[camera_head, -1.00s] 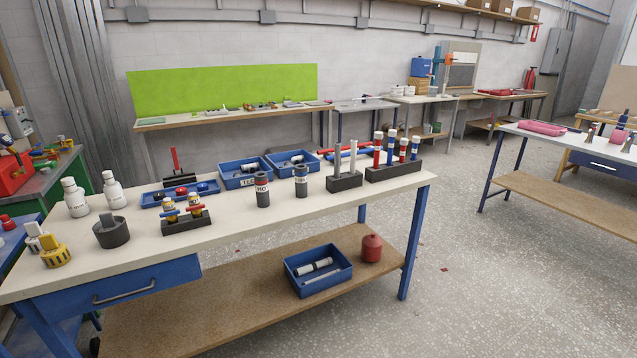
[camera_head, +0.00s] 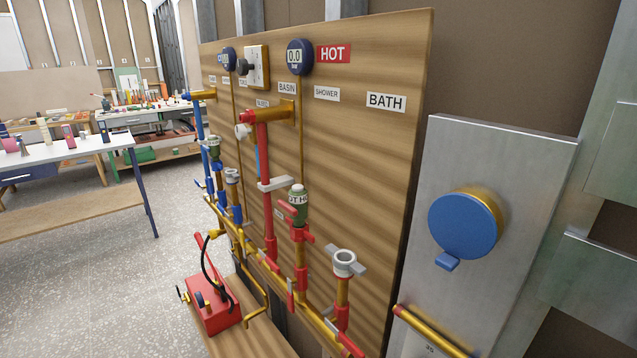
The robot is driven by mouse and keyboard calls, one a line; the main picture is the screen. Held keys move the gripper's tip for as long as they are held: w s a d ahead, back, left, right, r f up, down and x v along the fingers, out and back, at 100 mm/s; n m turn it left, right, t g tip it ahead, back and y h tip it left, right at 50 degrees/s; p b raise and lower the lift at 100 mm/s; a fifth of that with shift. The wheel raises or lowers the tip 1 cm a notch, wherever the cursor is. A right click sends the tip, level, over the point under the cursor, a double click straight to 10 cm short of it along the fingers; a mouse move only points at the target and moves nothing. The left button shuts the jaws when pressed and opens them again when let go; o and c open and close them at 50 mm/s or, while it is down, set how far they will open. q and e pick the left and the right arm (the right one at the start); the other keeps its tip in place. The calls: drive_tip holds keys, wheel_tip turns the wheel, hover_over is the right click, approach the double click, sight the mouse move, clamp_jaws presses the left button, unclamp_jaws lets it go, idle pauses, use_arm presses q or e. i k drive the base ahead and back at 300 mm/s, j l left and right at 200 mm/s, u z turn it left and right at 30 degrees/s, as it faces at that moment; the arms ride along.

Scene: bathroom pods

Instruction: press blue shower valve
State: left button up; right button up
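The blue shower valve (camera_head: 461,225) is a round blue knob with a small blue tab at its lower edge. It sits on a brass collar on a grey metal panel (camera_head: 540,150) at the right of the head view. A brass bar (camera_head: 430,330) runs out from the panel below it. Neither of my grippers shows in the head view, so their state and their distance from the valve are hidden.
A wooden board (camera_head: 375,190) with red, blue and brass pipes, two gauges and labels stands left of the panel. A red pump box (camera_head: 212,303) sits on a low wooden shelf. Open speckled floor (camera_head: 110,270) and a white-topped table (camera_head: 60,150) lie farther left.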

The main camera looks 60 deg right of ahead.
sight(210, 182)
drive_tip(key=z, duration=1.2)
drive_tip(key=i+j, duration=0.1)
